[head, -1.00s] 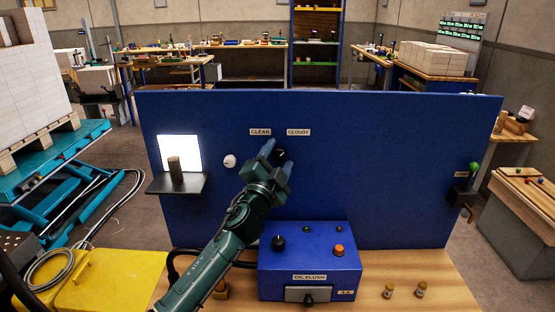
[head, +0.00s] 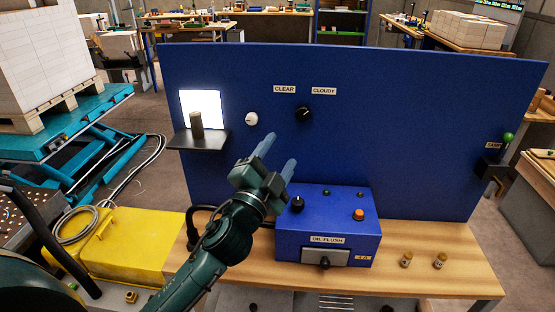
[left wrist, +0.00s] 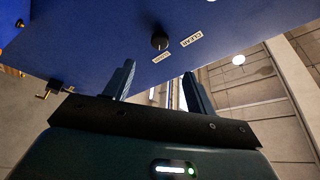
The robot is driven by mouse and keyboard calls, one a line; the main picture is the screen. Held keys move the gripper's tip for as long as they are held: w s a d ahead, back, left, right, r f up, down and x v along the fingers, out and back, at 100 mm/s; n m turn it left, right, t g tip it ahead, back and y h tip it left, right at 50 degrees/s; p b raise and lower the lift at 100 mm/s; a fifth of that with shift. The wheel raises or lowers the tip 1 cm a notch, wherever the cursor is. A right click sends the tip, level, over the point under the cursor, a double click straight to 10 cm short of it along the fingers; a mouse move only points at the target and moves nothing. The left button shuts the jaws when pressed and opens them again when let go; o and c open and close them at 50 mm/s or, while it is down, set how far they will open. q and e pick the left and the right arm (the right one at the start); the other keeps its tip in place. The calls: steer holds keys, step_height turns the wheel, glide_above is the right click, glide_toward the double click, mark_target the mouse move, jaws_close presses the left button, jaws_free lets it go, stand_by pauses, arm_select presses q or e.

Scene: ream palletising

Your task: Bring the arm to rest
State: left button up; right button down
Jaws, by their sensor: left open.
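My left gripper (head: 279,161) is open and empty. In the head view it stands in front of the blue panel (head: 420,130), below and left of the black knob (head: 304,114) under the CLEAR and CLOUDY labels. The fingers look apart from the knob. In the left wrist view the two fingers (left wrist: 157,84) are spread with nothing between them, and the black knob (left wrist: 160,41) shows beyond them. My right gripper is not in view.
The blue OIL FLUSH box (head: 328,225) stands on the wooden bench (head: 425,285) close to my left gripper. Two small bottles (head: 423,260) stand right of it. A dark vial (head: 196,124) stands on a shelf by the lit window. A yellow case (head: 125,245) is at left.

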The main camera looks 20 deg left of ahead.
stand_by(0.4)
arm_select(q)
steer(key=s+d+f+n+g, duration=0.1)
steer(key=s+f+n+g, duration=0.2)
steer(key=f, duration=0.7)
steer(key=s+d+f+n+g, duration=0.1)
steer(key=s+f+g, duration=0.3)
steer(key=f, duration=0.5)
steer(key=s+d+f+n+g+h, duration=0.2)
steer(key=s+f+n, duration=0.3)
steer(key=s+f, duration=0.8)
steer(key=shift+s+d+f+g, duration=0.15)
steer(key=shift+s+d+g, duration=0.2)
steer(key=shift+s+g, duration=0.55)
steer(key=shift+s, duration=0.2)
